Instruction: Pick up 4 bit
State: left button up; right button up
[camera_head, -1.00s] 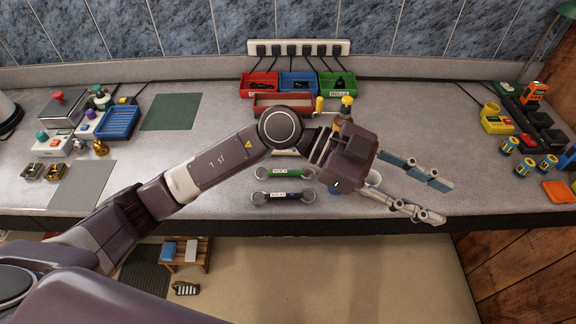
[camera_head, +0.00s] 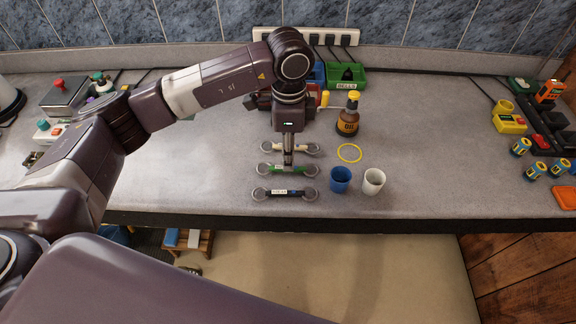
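Several bits with ring ends lie in a column on the counter: a pale one (camera_head: 308,149), a green one (camera_head: 303,170) and a dark one (camera_head: 299,193). Their labels are too small to read surely. My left gripper (camera_head: 288,161) points down at the middle of the green bit and hides part of the pale one. Its fingers line up one behind the other, so I cannot tell their gap or whether they touch the green bit. My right gripper is not in view.
A blue cup (camera_head: 340,180) and a white cup (camera_head: 374,181) stand right of the bits. A yellow ring (camera_head: 349,153) and a brown bottle (camera_head: 347,118) are behind them. A green bin (camera_head: 346,77) stands at the back. The counter's front edge is near the dark bit.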

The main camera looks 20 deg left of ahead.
aim_at(277, 168)
pick_arm(q)
notch_tip(277, 168, down, 4)
jog(key=shift+a+f+p, duration=0.1)
jog(key=shift+a+p, duration=0.05)
jog(key=shift+p, duration=0.95)
jog(key=shift+f, duration=0.25)
grip_shut()
